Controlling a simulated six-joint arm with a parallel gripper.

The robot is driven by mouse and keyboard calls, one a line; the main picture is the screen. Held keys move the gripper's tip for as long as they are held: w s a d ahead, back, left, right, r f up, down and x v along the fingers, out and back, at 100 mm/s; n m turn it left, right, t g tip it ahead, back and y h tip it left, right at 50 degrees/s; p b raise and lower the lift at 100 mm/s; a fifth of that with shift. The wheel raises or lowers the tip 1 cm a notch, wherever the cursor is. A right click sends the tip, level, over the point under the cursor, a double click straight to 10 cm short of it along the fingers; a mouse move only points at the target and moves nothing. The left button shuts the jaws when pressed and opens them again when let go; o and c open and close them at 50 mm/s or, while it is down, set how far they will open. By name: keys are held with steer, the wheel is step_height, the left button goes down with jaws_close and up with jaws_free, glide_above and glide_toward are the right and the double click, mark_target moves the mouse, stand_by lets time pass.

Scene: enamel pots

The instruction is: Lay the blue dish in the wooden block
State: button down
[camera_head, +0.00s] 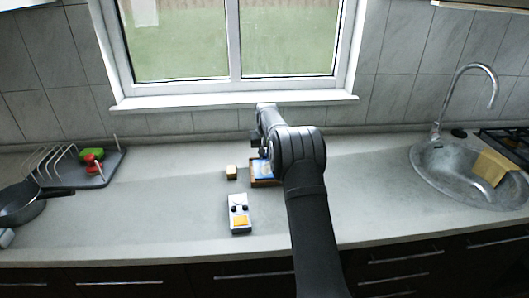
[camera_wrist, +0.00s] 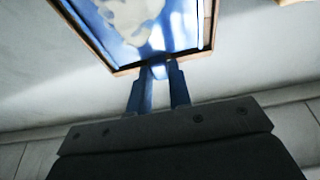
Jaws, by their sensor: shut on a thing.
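The blue dish (camera_wrist: 182,28) shows as a glossy blue surface with a pale patch inside that rim; a bit of blue also shows in the head view (camera_head: 263,168). My gripper (camera_wrist: 159,72) is shut on the blue dish at the near edge of the block. Whether the dish touches the block's floor cannot be told.
A small tan cube (camera_head: 231,172) stands just left of the block. A grey device with an orange patch (camera_head: 239,214) lies nearer the front. A pan (camera_head: 20,204) and a rack tray (camera_head: 95,178) are at left, a sink (camera_head: 460,180) at right.

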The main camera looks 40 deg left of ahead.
steer(key=c, duration=1.3)
jaws_free()
steer(key=shift+f, duration=0.15)
steer(key=shift+o, duration=0.2)
steer(key=v, duration=1.7)
steer(key=shift+r, duration=0.25)
steer(key=shift+d+f, duration=0.1)
steer(key=x, duration=1.7)
